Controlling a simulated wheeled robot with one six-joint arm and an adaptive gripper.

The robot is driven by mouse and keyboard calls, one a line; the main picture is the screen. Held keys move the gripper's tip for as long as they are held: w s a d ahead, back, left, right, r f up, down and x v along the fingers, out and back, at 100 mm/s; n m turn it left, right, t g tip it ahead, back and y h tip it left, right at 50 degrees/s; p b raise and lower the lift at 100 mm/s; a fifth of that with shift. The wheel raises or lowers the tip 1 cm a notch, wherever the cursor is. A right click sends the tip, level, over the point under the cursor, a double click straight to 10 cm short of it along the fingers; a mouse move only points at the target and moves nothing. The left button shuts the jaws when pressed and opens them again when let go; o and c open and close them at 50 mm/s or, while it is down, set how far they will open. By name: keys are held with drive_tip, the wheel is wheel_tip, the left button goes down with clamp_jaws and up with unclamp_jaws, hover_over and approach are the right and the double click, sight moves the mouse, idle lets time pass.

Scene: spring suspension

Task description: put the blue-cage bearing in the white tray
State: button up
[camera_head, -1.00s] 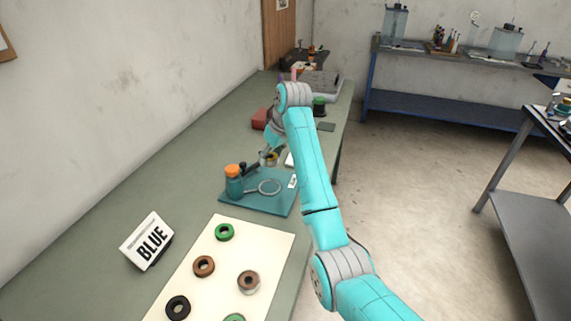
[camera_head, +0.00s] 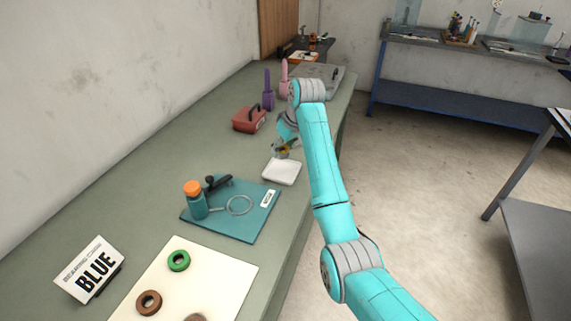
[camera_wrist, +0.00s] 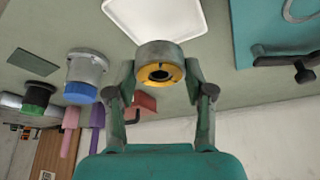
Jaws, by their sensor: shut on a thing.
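My gripper (camera_wrist: 160,74) is shut on a grey ring-shaped bearing (camera_wrist: 158,50) whose visible cage is yellow-orange, not blue. In the head view my gripper (camera_head: 285,149) is just beyond the white tray (camera_head: 282,173), with the bearing small and partly hidden. The tray also shows at the top of the wrist view (camera_wrist: 155,18) and looks empty where visible. The held bearing appears above the bench, apart from the tray. A grey cylinder with a blue end (camera_wrist: 84,75) stands to the left in the wrist view.
A teal mat (camera_head: 232,226) with an orange-capped bottle (camera_head: 195,200) lies nearer. A cream sheet (camera_head: 215,268) holds coloured rings beside a BLUE sign (camera_head: 92,268). A red box (camera_head: 249,119) and purple and pink items stand beyond.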

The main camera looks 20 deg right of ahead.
sight(280, 170)
drive_tip(key=shift+f, duration=3.5)
drive_tip(key=shift+f, duration=0.15)
drive_tip(key=o, duration=1.4)
drive_tip(key=v, duration=1.2)
